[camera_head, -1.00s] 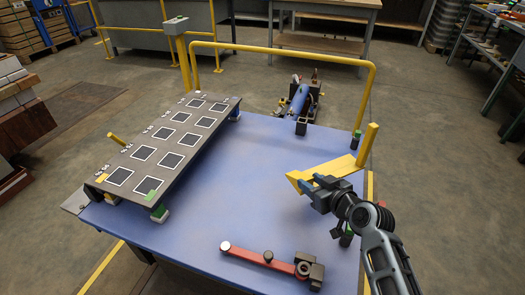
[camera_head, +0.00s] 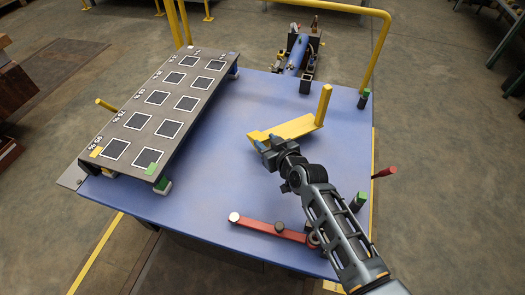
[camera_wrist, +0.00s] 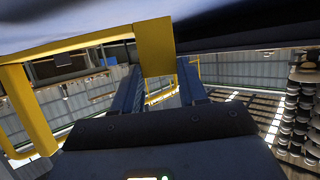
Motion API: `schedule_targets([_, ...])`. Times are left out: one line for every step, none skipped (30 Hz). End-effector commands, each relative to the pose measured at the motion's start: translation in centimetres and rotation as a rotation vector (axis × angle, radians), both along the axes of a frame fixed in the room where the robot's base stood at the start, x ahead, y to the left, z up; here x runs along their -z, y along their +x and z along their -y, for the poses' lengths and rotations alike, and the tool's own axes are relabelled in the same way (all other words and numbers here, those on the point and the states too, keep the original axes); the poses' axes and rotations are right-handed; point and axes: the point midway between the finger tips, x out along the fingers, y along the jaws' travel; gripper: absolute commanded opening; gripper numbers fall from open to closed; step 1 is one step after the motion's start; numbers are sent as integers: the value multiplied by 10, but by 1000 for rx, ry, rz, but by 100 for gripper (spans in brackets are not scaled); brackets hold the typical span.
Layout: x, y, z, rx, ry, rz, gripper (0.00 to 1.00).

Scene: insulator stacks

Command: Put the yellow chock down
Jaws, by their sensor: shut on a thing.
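The yellow chock (camera_head: 290,131) is a wedge-like piece with an upright post at its right end. In the head view it is over the right half of the blue table (camera_head: 225,200). My gripper (camera_head: 266,145) is at the chock's left, near end and is shut on it. In the wrist view a yellow part of the chock (camera_wrist: 154,46) sits between the two fingers of my gripper (camera_wrist: 160,85). I cannot tell whether the chock touches the table top.
A dark board with marked squares (camera_head: 147,122) stands raised along the table's left side. A red bar (camera_head: 268,228) lies near the front edge. The table's middle is clear.

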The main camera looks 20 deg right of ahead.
Motion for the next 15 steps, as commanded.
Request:
schedule_targets([-1, 4, -6, -2, -5, 7, 0])
schedule_targets([0, 5, -8, -2, -3, 6, 0])
schedule_targets([2, 5, -10, -1, -3, 8, 0])
schedule_targets([3, 6, -12, -1, -3, 8, 0])
schedule_targets([4, 6, -13, -1, -4, 8, 0])
schedule_targets([6, 6, -14, -1, -4, 7, 0])
schedule_targets([8, 6, -14, -1, -4, 7, 0])
schedule_targets([11, 6, -14, 0, -3, 7, 0])
schedule_targets([16, 6, -14, 1, -1, 7, 0])
schedule_targets([21, 6, -14, 1, -2, 6, 0])
schedule_targets([26, 6, -14, 1, -3, 5, 0])
schedule_targets([31, 6, -13, 1, -1, 5, 0])
schedule_targets([35, 7, -13, 1, -3, 6, 0])
schedule_targets([38, 7, -13, 1, -1, 7, 0])
schedule_targets([42, 7, -13, 1, -1, 7, 0])
